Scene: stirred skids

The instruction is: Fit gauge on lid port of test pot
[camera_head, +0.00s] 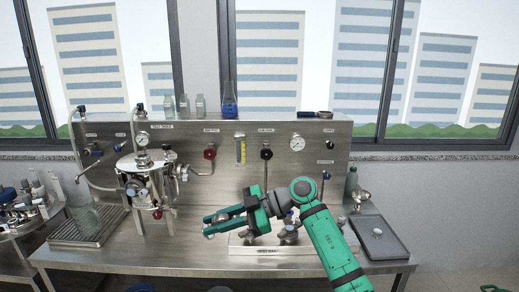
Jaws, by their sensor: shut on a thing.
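The test pot (155,190) is a steel vessel on legs at the left of the bench. Its lid (140,160) carries valves, pipes and a small round dial (142,139) standing on top. I cannot pick out the free lid port at this size. My green gripper (212,226) reaches left over the bench, to the right of the pot and lower in the picture, apart from it. It is shut on a small silver and pale thing, seemingly the gauge (208,235), mostly hidden by the fingers.
A steel back panel (225,160) carries a large dial (297,143), valves and a yellow flow tube. A base plate (245,245) with fittings lies under my arm. A drain tray (85,230) stands left, a grey tray (385,240) right. Bare bench lies between pot and gripper.

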